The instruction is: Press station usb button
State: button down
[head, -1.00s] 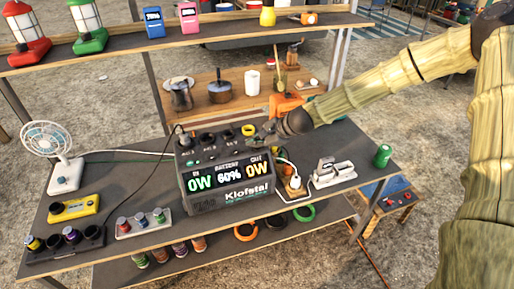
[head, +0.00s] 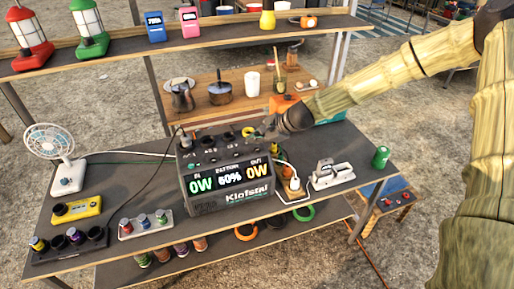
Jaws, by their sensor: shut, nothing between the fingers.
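The power station (head: 230,185) is a dark grey box marked Klofstal on the middle of the table. Its screen reads 0W, 60% and 0W. Its top panel (head: 207,147) carries dark sockets and small controls, with a yellow ring (head: 247,132) near the back right. The USB button is too small to pick out. My gripper (head: 262,131) is shut and empty at the right rear part of the station's top. I cannot tell whether its tip touches the panel. The gripper and wrist hide part of the station's back right corner.
A white plug and cord (head: 294,183) stand right of the station, beside a white power strip (head: 333,176) and a green can (head: 381,157). A white fan (head: 54,155) stands left. The shelf (head: 200,52) above holds lanterns. The table's front right is clear.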

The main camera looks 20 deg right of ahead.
aim_at(256, 152)
jog(key=shift+r+p, duration=1.25)
jog(key=shift+r, duration=0.7)
